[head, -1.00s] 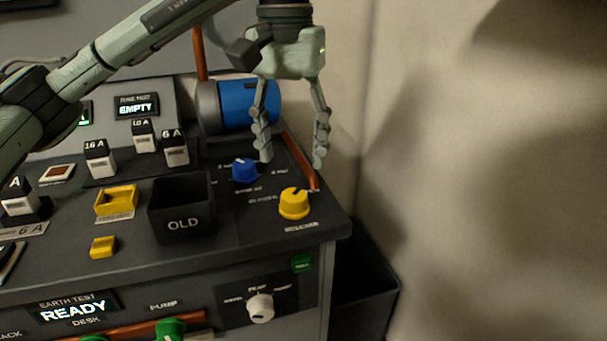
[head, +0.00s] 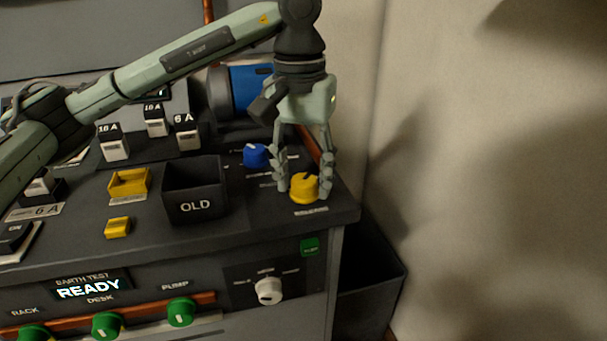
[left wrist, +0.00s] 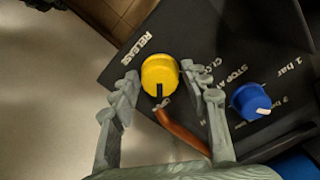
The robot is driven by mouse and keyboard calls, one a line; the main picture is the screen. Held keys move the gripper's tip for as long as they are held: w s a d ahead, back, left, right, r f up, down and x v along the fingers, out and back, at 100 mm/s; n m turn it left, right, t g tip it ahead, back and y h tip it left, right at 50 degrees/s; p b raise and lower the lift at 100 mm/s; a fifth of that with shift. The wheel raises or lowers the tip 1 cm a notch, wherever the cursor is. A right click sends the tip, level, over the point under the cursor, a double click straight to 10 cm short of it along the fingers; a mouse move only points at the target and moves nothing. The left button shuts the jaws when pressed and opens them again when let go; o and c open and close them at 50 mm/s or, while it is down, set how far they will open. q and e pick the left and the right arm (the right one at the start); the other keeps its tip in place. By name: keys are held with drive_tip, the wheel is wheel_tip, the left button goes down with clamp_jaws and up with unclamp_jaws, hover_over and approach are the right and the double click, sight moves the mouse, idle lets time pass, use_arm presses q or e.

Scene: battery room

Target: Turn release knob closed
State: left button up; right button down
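The yellow release knob (head: 304,188) sits on the desk top near its front right corner. It also shows in the left wrist view (left wrist: 160,74), with the word RELEASE beside it and its dark pointer line toward my palm. My left gripper (head: 305,187) points down over the knob, one finger on each side. In the left wrist view my left gripper (left wrist: 172,86) is open, with gaps between the fingers and the knob. A label to the right of the knob is partly hidden by a finger. My right gripper is not in view.
A blue knob (head: 256,155) stands behind and left of the yellow one. A black OLD bin (head: 195,207) is to the left. An orange-brown pipe (left wrist: 182,133) runs close by the knob. A dark open bin (head: 372,275) stands right of the desk.

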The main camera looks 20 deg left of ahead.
use_arm(q)
drive_tip(key=c, duration=0.8)
